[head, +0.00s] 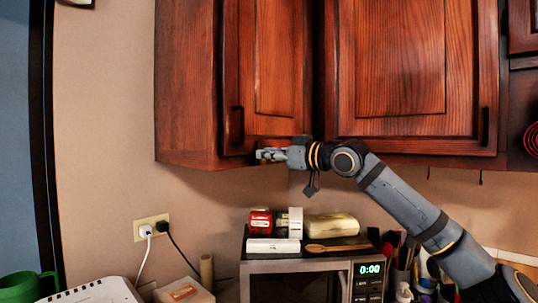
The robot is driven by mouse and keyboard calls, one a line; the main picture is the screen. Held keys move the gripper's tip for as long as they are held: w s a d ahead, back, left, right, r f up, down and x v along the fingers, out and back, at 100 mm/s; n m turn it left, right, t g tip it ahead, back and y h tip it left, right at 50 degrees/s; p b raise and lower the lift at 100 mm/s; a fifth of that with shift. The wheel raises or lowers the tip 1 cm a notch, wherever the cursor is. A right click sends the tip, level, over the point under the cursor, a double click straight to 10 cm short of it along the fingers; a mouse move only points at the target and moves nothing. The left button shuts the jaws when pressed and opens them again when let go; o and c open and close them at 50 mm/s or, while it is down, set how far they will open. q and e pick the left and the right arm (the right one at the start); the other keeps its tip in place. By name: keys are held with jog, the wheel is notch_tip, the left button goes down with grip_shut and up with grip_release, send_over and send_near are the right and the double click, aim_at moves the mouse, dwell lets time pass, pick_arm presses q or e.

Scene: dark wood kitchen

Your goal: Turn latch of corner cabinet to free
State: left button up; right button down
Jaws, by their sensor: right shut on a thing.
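The corner cabinet (190,90) is the dark red-brown wooden wall cabinet at the upper left, with its panelled door (270,60) and a dark vertical handle (236,126). The door looks shut. My right gripper (263,154) reaches in from the right and points left at the door's lower edge, just below and right of the handle. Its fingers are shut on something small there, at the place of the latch. The fingers hide the latch, so its turn angle cannot be told. My left gripper is out of view.
A second wall cabinet (412,65) stands to the right. Below is a toaster oven (290,266) with small boxes, a red tin (261,222) and a wooden spoon (338,247) on top. An outlet (151,227) with cords is on the wall. Wall space left of the cabinet is free.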

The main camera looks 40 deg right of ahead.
jog(key=n, duration=0.2)
jog(key=a+n, duration=0.1)
jog(key=n, duration=0.5)
jog(key=shift+a+f+b, duration=0.15)
jog(key=shift+f+b, duration=0.15)
jog(key=shift+f, duration=0.1)
jog(key=n, duration=0.4)
jog(key=shift+s+a+f+b, duration=0.1)
jog(key=shift+a+f+b, duration=0.15)
jog(key=shift+f+b, duration=0.15)
jog(key=shift+f+n+b, duration=0.15)
jog(key=shift+f+n, duration=0.05)
jog(key=shift+n, duration=0.8)
jog(key=shift+f+n+b, duration=0.15)
jog(key=shift+n, duration=0.85)
jog(key=c, duration=1.3)
grip_release()
jog(key=shift+c, duration=0.2)
jog(key=shift+o, duration=0.2)
